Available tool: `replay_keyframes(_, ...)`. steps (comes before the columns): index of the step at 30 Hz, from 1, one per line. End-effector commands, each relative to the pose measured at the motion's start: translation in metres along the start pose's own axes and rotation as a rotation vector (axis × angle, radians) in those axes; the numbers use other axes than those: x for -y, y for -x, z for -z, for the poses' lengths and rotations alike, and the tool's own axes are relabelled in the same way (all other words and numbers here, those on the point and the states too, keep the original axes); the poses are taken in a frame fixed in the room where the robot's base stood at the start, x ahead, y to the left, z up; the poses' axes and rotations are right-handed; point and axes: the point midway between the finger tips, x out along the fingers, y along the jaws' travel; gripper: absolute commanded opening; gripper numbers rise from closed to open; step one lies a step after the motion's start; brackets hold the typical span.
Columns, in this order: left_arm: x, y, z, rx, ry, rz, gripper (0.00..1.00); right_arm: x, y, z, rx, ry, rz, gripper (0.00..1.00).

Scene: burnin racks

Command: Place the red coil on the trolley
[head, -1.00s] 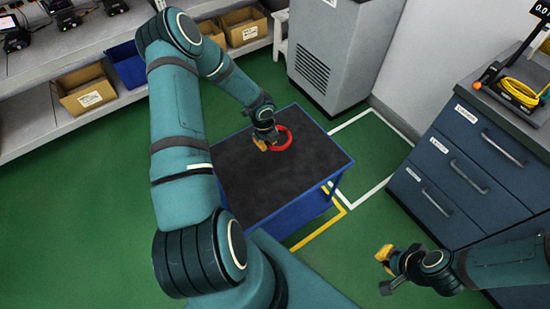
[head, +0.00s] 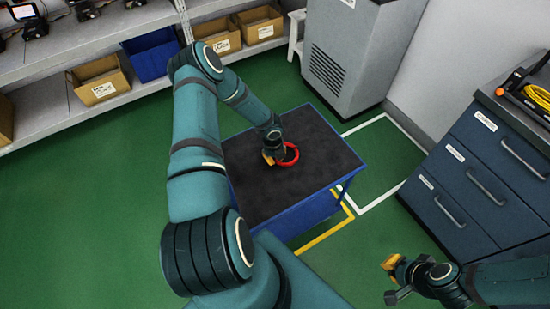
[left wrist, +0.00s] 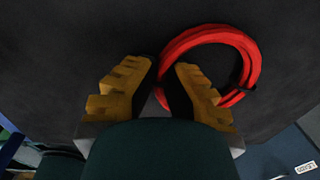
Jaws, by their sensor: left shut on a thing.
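The red coil (head: 289,154) is a ring of red cable over the black top of the blue trolley (head: 315,182). In the left wrist view the coil (left wrist: 257,68) lies flat against the dark top, with a black tie on its right side. My left gripper (head: 269,157) is low over the trolley top and shut on the near left edge of the coil. Its yellow fingers (left wrist: 166,85) show on both sides of the cable. I cannot tell whether the coil touches the top. My right gripper (head: 390,270) is apart at the lower right, over the floor.
Shelves with cardboard boxes (head: 100,82) and a blue bin (head: 153,55) stand at the upper left. A grey cabinet (head: 345,55) stands behind the trolley. The trolley top around the coil is clear.

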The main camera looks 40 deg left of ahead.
Motion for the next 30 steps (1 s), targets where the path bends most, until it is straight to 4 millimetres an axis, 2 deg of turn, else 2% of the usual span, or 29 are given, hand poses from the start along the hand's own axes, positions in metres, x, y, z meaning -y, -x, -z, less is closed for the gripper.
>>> replay_keyframes(8, 0.0, -0.002, 0.0, 0.001, 0.0, 0.0, 0.0, -0.001, -0.003, 0.0, -0.001, 0.0, 0.0, 0.0)
replay_keyframes(9, 0.0, -0.002, 0.0, 0.001, 0.0, 0.0, 0.14, -0.001, -0.003, 0.001, -0.002, 0.0, 0.0, 0.0)
replay_keyframes(11, 0.0, -0.002, 0.0, 0.0, 0.0, 0.0, 0.34, -0.001, -0.002, 0.001, -0.002, 0.0, 0.0, 0.0)
replay_keyframes(23, 0.0, 0.003, 0.0, 0.0, 0.001, 0.0, 0.34, 0.001, 0.002, 0.0, -0.001, 0.0, 0.0, 0.0)
replay_keyframes(26, 0.001, 0.015, -0.001, 0.002, 0.0, 0.001, 0.34, 0.002, 0.004, 0.0, 0.001, 0.0, 0.0, 0.0)
replay_keyframes(30, 0.001, 0.043, -0.001, 0.004, 0.001, 0.001, 0.34, 0.004, 0.011, -0.001, 0.004, -0.001, 0.0, 0.0)
